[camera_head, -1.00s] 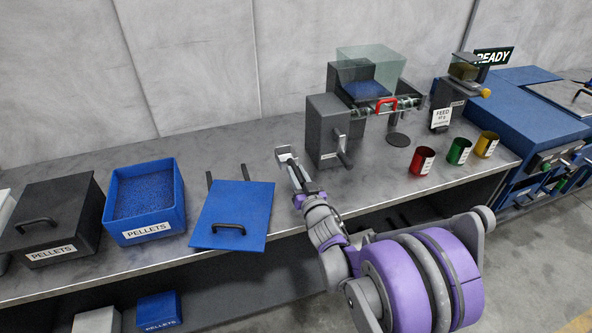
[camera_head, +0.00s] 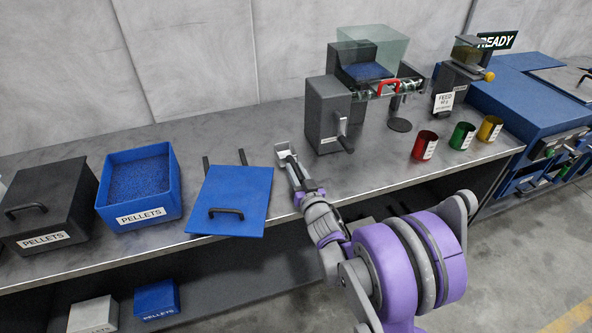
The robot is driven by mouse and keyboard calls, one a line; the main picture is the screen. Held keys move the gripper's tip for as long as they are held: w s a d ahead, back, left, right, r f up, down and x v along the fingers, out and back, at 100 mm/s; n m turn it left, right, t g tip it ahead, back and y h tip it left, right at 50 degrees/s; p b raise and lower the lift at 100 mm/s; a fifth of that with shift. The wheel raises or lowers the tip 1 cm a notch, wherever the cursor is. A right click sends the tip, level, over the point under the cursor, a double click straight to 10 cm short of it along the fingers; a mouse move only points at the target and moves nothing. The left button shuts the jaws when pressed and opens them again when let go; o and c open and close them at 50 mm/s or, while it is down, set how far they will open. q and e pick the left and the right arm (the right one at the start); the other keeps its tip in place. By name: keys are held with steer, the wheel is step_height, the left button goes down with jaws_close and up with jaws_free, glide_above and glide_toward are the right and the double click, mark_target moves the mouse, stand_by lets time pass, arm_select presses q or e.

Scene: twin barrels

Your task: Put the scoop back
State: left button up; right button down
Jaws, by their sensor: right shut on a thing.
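My right gripper (camera_head: 300,187) reaches over the bench from the lower right and is shut on a slim grey tool, which looks like the scoop (camera_head: 283,150). The scoop's small, pale grey end points away from me, above the bench, between the blue lid and the dark machine. My gripper partly hides its handle. A blue lid (camera_head: 240,188) with a black handle lies to the left of the gripper. An open blue bin (camera_head: 170,190) labelled PELLETS, full of blue pellets, stands left of the lid. My left gripper is out of view.
A closed dark PELLETS bin (camera_head: 50,200) stands at the far left. A dark machine (camera_head: 322,115) with a crank and a clear hopper stands behind the scoop. Red (camera_head: 424,145), green (camera_head: 462,136) and yellow (camera_head: 490,128) cups stand to the right. Bare bench (camera_head: 370,178) lies right of the gripper.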

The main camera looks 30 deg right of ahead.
steer(key=shift+f+b, duration=0.55)
steer(key=shift+f, duration=0.05)
steer(key=c, duration=0.6)
jaws_free()
steer(key=v, duration=1.1)
